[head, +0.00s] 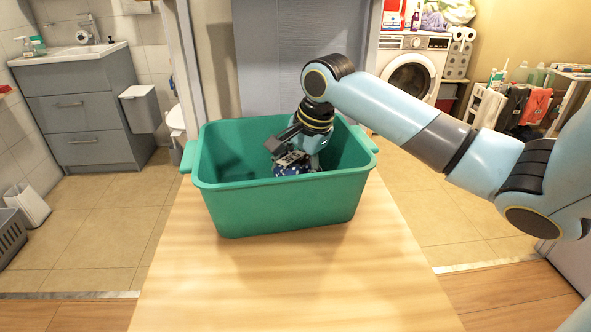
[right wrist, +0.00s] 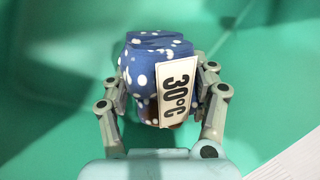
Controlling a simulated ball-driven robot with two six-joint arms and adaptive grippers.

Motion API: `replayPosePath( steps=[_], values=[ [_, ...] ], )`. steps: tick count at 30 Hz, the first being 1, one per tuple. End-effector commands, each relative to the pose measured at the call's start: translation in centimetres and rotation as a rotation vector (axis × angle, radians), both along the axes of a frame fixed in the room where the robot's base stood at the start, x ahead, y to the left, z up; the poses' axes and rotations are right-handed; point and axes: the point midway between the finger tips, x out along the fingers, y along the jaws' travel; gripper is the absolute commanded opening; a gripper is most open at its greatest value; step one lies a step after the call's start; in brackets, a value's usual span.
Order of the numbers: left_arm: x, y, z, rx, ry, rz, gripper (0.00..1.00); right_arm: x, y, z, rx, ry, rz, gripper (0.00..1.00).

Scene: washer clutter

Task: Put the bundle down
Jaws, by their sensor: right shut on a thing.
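The bundle (right wrist: 152,62) is blue cloth with white dots and carries a white tag (right wrist: 177,92) reading 30°C. My right gripper (right wrist: 160,85) is shut on it, with a finger on each side. In the head view the right gripper (head: 288,160) reaches down inside a green tub (head: 285,205), and the bundle (head: 290,170) shows low in the tub below it. I cannot tell whether the bundle touches the tub's floor. My left gripper is not in view.
The tub stands on a wooden table (head: 290,285), whose front part is clear. A washing machine (head: 410,70) stands at the back right. A grey washbasin cabinet (head: 80,115) is at the left. Bottles and hanging cloths are at the far right.

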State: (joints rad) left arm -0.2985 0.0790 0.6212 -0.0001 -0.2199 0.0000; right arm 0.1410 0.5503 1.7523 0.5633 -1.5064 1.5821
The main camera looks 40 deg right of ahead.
Motion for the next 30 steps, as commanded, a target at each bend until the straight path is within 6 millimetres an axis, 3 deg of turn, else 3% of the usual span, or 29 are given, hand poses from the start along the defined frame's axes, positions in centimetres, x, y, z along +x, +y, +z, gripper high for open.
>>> replayPosePath(
  steps=[1, 6, 16, 20, 30],
  values=[
    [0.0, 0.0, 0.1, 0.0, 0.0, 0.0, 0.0, 0.0, 0.0, 0.0, 0.001, 0.0, 0.0, 0.61],
    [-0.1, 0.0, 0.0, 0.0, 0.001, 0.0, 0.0, 0.0, 0.0, -0.1, 0.0, 0.0, 0.0, 0.83],
    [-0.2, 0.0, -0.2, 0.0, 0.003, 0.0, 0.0, 0.0, 0.0, 0.2, -0.001, 0.001, 0.001, 0.83],
    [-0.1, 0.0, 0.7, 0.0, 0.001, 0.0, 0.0, -0.5, -0.1, 2.1, -0.002, -0.002, 0.0, 0.83],
    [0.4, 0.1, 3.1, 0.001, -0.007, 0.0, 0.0, -2.9, -0.3, 9.3, -0.004, -0.001, 0.002, 0.83]
  ],
)
